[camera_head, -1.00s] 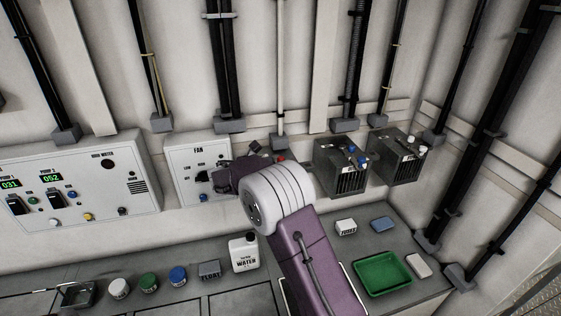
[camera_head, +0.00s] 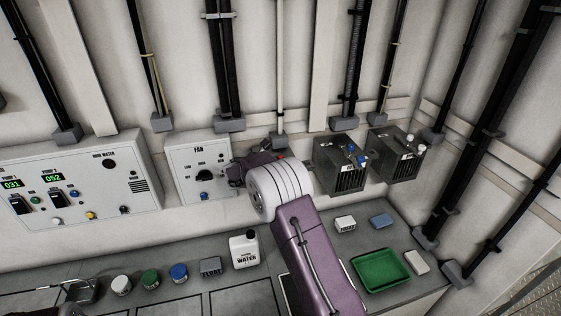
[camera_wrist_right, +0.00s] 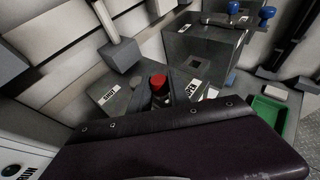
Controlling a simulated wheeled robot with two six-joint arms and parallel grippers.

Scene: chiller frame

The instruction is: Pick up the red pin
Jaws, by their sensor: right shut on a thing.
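The red pin (camera_wrist_right: 158,84) shows its red top and a dark shaft close beyond my right gripper's dark body in the right wrist view. In the head view only a small red spot of the pin (camera_head: 281,158) shows past my right wrist. My right gripper (camera_head: 243,166) is near the wall, right of the FAN panel, and is shut on the pin. Its fingertips are mostly hidden by its own body and wrist.
Two dark boxes with blue (camera_head: 350,150) and white (camera_head: 410,150) knobs hang just right of my gripper. The FAN panel (camera_head: 190,150) is close on its left. Below, the counter holds a WATER jug (camera_head: 244,252), a green tray (camera_head: 382,270) and several small items.

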